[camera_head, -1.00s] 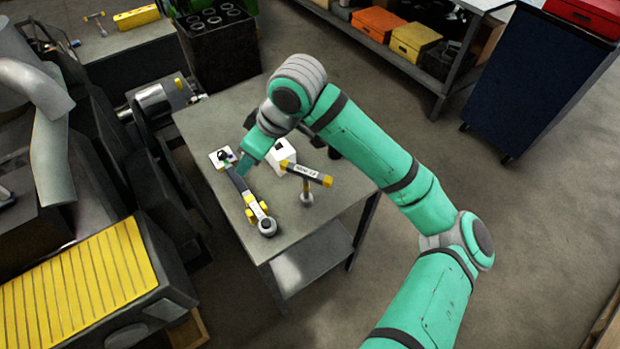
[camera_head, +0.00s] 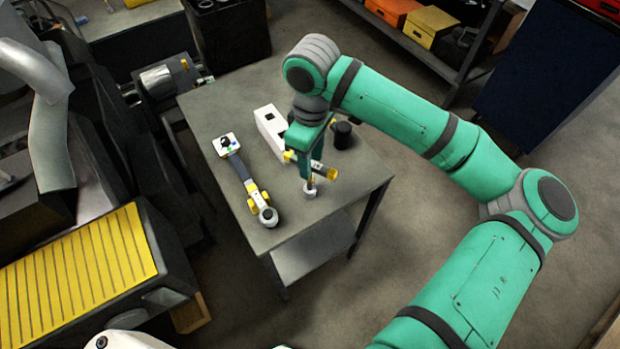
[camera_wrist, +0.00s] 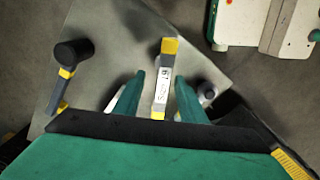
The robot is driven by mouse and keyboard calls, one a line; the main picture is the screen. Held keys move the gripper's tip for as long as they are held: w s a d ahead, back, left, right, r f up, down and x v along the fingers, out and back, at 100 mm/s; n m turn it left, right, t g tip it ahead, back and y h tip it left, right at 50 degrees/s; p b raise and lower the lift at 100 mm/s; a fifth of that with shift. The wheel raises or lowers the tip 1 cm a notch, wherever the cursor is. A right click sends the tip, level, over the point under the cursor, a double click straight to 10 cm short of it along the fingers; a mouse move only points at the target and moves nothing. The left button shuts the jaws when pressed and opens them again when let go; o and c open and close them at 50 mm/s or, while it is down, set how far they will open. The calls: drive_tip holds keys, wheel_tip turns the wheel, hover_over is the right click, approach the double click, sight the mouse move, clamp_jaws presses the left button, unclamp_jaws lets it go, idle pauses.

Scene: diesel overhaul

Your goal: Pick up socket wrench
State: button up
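The socket wrench (camera_head: 325,171) is a T-shaped tool with a grey-and-yellow, labelled crossbar. It stands on the grey table, its round socket end (camera_head: 310,190) down. My gripper (camera_head: 309,165) is above the crossbar and hides part of it in the head view. In the wrist view, my gripper (camera_wrist: 160,78) has its two green fingers apart. The socket wrench's crossbar (camera_wrist: 162,90) lies between them, with a visible gap on each side. The lower shaft is hidden in the wrist view.
A long grey-and-yellow tool with a ring end (camera_head: 251,190) lies left on the table (camera_head: 205,105). A white box (camera_head: 268,125) stands behind my gripper. A black-headed mallet (camera_wrist: 72,56) is near; its head (camera_head: 343,134) is close right of my gripper.

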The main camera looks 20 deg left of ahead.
hover_over(310, 188)
drive_tip(key=shift+w+a+f, duration=0.1)
drive_tip(key=shift+w+f, duration=0.1)
drive_tip(key=shift+f, duration=1.15)
drive_tip(key=shift+w+a+f, duration=0.1)
drive_tip(key=shift+w+f, duration=0.05)
drive_tip(key=shift+f, duration=1.2)
drive_tip(key=shift+c, duration=0.4)
clamp_jaws()
